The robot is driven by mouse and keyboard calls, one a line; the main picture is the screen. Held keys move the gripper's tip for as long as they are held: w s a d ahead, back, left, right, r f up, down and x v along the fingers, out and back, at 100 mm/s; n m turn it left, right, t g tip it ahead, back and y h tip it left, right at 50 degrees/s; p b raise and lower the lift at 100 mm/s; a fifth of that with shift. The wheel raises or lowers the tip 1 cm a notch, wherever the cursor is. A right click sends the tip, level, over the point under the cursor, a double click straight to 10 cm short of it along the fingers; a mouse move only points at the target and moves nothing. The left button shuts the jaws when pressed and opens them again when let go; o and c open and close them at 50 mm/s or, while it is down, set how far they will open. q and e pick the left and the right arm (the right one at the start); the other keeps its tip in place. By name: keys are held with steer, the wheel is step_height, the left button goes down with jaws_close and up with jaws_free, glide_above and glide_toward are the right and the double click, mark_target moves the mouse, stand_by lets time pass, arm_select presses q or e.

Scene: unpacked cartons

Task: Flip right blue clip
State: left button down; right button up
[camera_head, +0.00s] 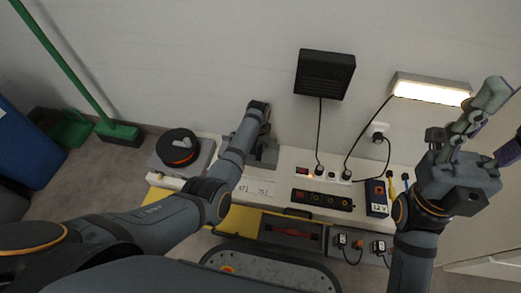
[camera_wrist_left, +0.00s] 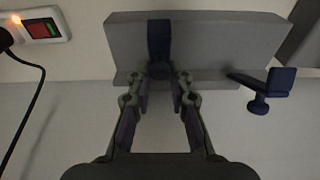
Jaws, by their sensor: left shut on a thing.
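In the left wrist view a grey block (camera_wrist_left: 215,45) carries two dark blue clips. One blue clip (camera_wrist_left: 160,30) is in the middle, its near end between my left fingers. The other blue clip (camera_wrist_left: 262,92) sticks out at the right, apart from my fingers. My left gripper (camera_wrist_left: 161,92) is shut on the middle clip. In the head view the left gripper (camera_head: 264,142) is at the grey block (camera_head: 270,156) at the back of the bench; the clips are hidden there. My right gripper (camera_head: 497,120) is raised at the right with its fingers apart, empty.
A red-lit switch (camera_wrist_left: 42,29) is beside the block in the wrist view. A lit lamp (camera_head: 431,90) and black box (camera_head: 324,74) are on the wall with hanging cables.

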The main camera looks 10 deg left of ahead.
arm_select(q)
steer(key=shift+w+r, duration=0.15)
steer(key=shift+w, duration=0.05)
steer(key=shift+w+r+b, duration=0.15)
steer(key=shift+w+b, duration=0.3)
steer(key=shift+w+r+b, duration=0.4)
steer(key=shift+w+b, duration=0.15)
steer(key=shift+w, duration=0.15)
steer(key=shift+w+r+b, duration=0.4)
steer(key=shift+w+b, duration=0.1)
steer(key=shift+w, duration=0.15)
steer(key=c, duration=2.1)
jaws_free()
steer(key=o, duration=0.9)
steer(key=shift+o, duration=0.2)
